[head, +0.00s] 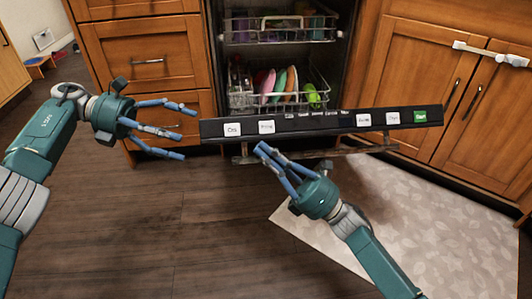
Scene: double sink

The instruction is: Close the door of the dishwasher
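The dishwasher door (325,123) is partly open. Its black top edge with labelled buttons faces up and stands out in front of the dishwasher opening (285,50). A bar-like handle (370,149) shows along the front below that edge. My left gripper (190,128) is open and empty, just left of the door's left end, fingers pointing right. My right gripper (262,150) is in front of the door, its fingers close together near the door's front edge. I cannot tell whether they touch the door or its handle. The door's lower part is hidden.
The dishwasher racks (285,98) hold colored plates and other dishes and sit inside the opening. Wooden drawers (145,62) are on the left and wooden cabinet doors (440,85) on the right. A light patterned rug (420,230) lies on the dark wood floor (150,240).

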